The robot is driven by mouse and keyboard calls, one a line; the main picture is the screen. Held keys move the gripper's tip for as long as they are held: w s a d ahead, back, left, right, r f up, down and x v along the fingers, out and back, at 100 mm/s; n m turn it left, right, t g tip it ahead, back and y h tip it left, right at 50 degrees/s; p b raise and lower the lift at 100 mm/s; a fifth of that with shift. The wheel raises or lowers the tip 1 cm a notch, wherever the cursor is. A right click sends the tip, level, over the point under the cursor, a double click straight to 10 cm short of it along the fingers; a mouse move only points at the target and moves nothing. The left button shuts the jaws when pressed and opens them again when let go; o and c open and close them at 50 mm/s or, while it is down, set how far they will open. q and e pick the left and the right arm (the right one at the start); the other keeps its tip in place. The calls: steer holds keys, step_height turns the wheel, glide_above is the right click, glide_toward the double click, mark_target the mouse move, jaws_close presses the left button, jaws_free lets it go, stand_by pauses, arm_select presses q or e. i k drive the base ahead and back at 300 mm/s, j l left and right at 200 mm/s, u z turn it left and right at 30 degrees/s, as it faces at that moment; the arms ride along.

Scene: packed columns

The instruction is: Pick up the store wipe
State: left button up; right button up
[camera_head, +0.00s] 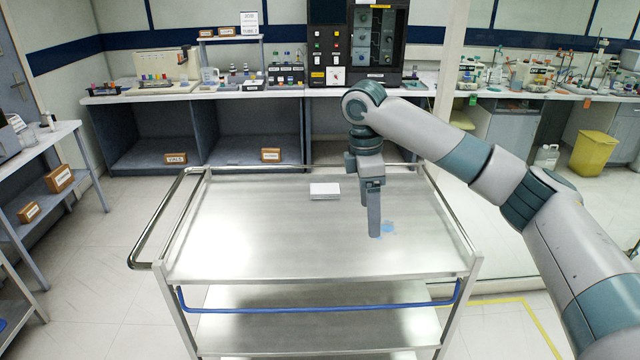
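A small light-blue patch, which looks like the wipe (389,227), lies flat on the steel cart top (260,235), right of its middle. My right gripper (373,226) points down over the cart. Its fingers are just left of the blue patch and hide part of it. I see the fingers nearly side-on, so I cannot tell their gap or whether they touch the patch. A small white block or box (324,190) sits on the cart to the left of the gripper. My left gripper is not in view.
The cart has a raised metal handle (160,218) on the left and a blue rail (320,308) at the front. Most of its top is bare. Lab benches with equipment stand behind, and a yellow bin (594,153) stands at the right.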

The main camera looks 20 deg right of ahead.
mark_target(319, 191)
steer(key=i, duration=1.3)
